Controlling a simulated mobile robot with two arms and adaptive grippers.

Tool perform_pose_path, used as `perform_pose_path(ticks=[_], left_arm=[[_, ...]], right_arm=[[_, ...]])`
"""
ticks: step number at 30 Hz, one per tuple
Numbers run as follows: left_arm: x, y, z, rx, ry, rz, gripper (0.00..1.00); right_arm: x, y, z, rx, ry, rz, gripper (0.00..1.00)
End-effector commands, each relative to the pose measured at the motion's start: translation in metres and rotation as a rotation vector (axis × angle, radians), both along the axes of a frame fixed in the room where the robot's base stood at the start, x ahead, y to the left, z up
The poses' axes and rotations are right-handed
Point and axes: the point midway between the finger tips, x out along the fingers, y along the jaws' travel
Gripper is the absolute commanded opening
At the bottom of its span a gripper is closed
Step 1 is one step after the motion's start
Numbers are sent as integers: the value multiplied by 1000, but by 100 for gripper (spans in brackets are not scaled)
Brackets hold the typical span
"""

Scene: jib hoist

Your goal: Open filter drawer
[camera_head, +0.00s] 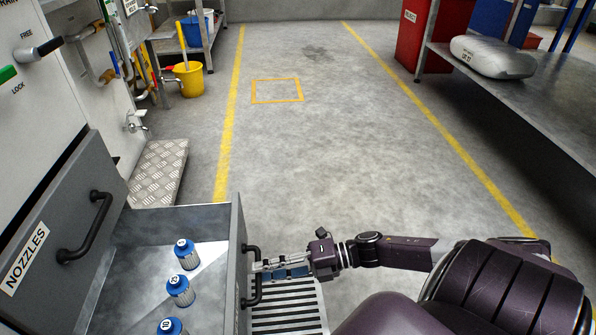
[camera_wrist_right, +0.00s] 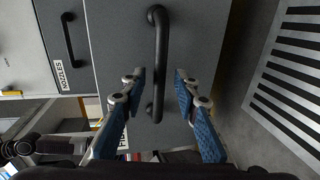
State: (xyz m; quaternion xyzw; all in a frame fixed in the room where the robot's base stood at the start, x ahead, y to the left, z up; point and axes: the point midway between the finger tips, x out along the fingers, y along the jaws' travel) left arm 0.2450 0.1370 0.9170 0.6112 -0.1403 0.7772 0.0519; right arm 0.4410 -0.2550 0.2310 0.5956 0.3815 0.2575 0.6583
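The filter drawer (camera_head: 239,240) stands pulled out at the lower left in the head view, with several blue-capped filters (camera_head: 184,254) inside. Its black bar handle (camera_head: 252,276) is on the outer front; it also shows upright in the right wrist view (camera_wrist_right: 159,40). My right gripper (camera_head: 258,268) is at this handle. In the wrist view the blue-padded fingers (camera_wrist_right: 160,78) are apart, one on each side of the bar, with visible gaps. The drawer's label is mostly hidden behind a finger.
A shut-looking grey front labelled NOZZLES (camera_head: 25,260) with its own handle is left of the drawer. A slatted floor grate (camera_head: 290,305) lies to the right. A checker-plate step (camera_head: 158,172) stands behind. The central floor is clear.

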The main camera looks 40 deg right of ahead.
Motion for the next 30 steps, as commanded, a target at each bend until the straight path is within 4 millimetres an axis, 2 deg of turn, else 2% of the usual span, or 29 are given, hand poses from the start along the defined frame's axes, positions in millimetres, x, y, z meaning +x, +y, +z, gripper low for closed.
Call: perform_pose_path(ticks=[9, 15, 30], left_arm=[[-1, 0, 0, 0, -2, -1, 49], [-1, 0, 0, -1, -2, -1, 49], [-1, 0, 0, -1, -2, -2, 49]], right_arm=[[-38, -51, 10, -2, 5, 0, 28], [-53, -71, 16, -1, 4, 1, 28], [-57, -78, 19, 0, 0, 2, 28]])
